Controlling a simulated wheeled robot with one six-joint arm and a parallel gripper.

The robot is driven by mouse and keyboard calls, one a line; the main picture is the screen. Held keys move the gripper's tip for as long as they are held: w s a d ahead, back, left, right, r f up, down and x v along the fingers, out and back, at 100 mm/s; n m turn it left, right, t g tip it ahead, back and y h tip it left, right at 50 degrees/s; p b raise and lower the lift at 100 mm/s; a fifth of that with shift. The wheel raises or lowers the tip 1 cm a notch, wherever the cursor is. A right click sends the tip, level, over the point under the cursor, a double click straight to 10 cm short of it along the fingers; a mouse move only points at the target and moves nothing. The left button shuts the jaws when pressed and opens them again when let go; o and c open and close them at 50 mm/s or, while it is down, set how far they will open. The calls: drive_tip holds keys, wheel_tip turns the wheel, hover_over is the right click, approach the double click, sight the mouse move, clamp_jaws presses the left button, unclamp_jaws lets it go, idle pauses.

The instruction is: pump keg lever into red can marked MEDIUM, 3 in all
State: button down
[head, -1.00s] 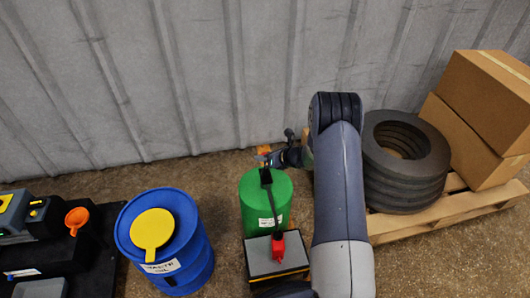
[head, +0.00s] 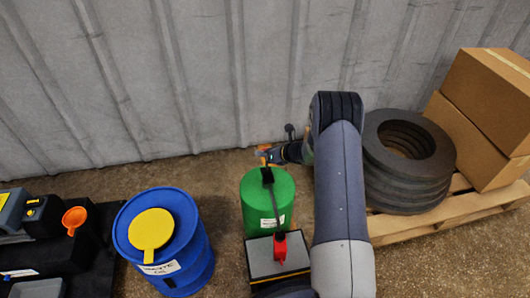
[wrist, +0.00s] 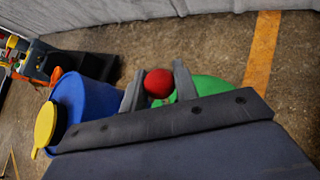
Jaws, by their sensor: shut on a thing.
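The green keg (head: 268,205) stands upright at centre in the head view, with a black pump fitting (head: 267,178) on top. A small red can (head: 280,248) sits on a grey-topped stand in front of it; I cannot read any marking on the can. My gripper (head: 266,155) is just behind the keg's top. In the wrist view its two fingers (wrist: 159,84) are shut on a red ball knob (wrist: 158,82), with the green keg (wrist: 212,86) partly hidden behind. The lever's shaft is hidden.
A blue drum (head: 185,260) with a yellow lid (head: 152,229) stands left of the keg. A black platform (head: 98,270) with an orange funnel (head: 75,218) is far left. Stacked dark rings (head: 410,190) and cardboard boxes (head: 485,105) rest on a pallet at right. A corrugated wall stands behind.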

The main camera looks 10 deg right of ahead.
drive_tip(key=shift+d, duration=0.15)
drive_tip(key=c, duration=1.1)
unclamp_jaws()
drive_tip(key=shift+c, duration=0.2)
drive_tip(key=p+v, duration=0.2)
drive_tip(key=v, duration=0.8)
drive_tip(key=shift+s+d+r, duration=0.15)
drive_tip(key=shift+s+r, duration=0.05)
drive_tip(key=b+x, duration=0.2)
drive_tip(key=x, duration=0.8)
drive_tip(key=shift+w+a+f, duration=0.2)
drive_tip(key=shift+a+f, duration=0.05)
drive_tip(key=shift+f, duration=0.05)
drive_tip(key=shift+r, duration=0.2)
drive_tip(key=shift+s, duration=0.15)
